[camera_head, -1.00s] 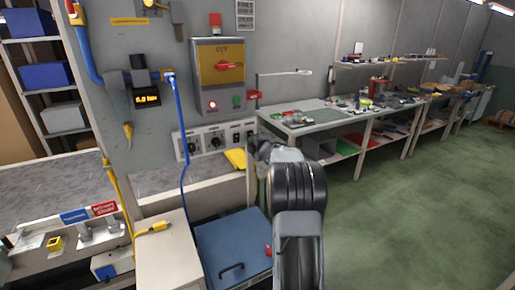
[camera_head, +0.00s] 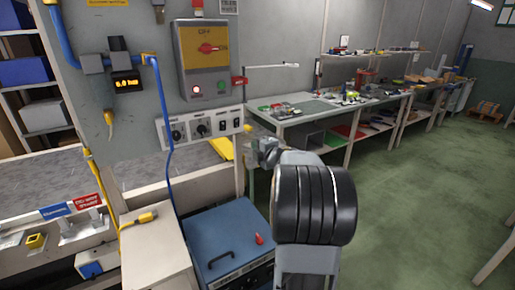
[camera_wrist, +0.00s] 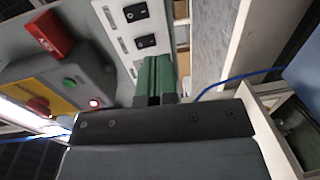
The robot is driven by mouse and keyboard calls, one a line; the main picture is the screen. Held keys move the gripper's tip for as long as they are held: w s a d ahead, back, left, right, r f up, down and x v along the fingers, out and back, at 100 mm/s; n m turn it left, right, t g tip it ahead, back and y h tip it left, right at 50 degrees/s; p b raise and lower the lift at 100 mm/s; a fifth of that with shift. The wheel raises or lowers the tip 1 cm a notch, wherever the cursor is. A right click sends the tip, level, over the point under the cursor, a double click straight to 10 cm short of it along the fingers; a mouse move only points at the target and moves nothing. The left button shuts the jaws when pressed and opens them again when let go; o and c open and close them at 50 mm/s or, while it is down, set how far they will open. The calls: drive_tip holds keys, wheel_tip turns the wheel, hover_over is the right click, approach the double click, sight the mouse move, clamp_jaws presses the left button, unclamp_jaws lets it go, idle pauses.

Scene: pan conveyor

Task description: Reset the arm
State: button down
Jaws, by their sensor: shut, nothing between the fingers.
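My gripper (camera_wrist: 154,82) shows in the wrist view as two green fingers closed together, with nothing between them. They point toward a pale switch panel with black rocker switches (camera_wrist: 146,41); I cannot tell whether they touch it. In the head view my arm reaches up from the bottom centre, and my gripper (camera_head: 258,150) is small and partly hidden behind the wrist, near the right end of the switch panel (camera_head: 202,127).
A yellow and grey control box (camera_head: 203,58) with a red rotary switch hangs above the panel. A blue hose (camera_head: 168,150) runs down the wall. A blue case (camera_head: 230,237) and a beige box (camera_head: 150,262) stand below. A workbench (camera_head: 290,112) is behind; green floor lies open at right.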

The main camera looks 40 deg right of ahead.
idle(0.6)
drive_tip(key=s+d+f+m+g+h, duration=0.4)
drive_tip(key=d+f+m+g, duration=0.15)
drive_tip(key=m, duration=0.25)
drive_tip(key=s+a+f+m+g+p, duration=0.1)
drive_tip(key=s+a+f+m+g, duration=0.25)
drive_tip(key=s+a+m, duration=0.2)
drive_tip(key=s+a+r+m+g+y+p, duration=0.1)
drive_tip(key=s+a, duration=0.3)
drive_tip(key=a, duration=0.5)
drive_tip(key=s+a+r+m+g+y+p, duration=0.1)
drive_tip(key=s+a+r+y+p, duration=0.1)
drive_tip(key=a, duration=0.8)
drive_tip(key=s+a+r+m+g+y+p, duration=0.1)
drive_tip(key=s+a+r+g+y+p, duration=0.1)
drive_tip(key=s+a, duration=0.4)
drive_tip(key=a+y, duration=0.1)
drive_tip(key=a, duration=0.3)
drive_tip(key=shift+s+a, duration=0.25)
drive_tip(key=shift+s, duration=0.1)
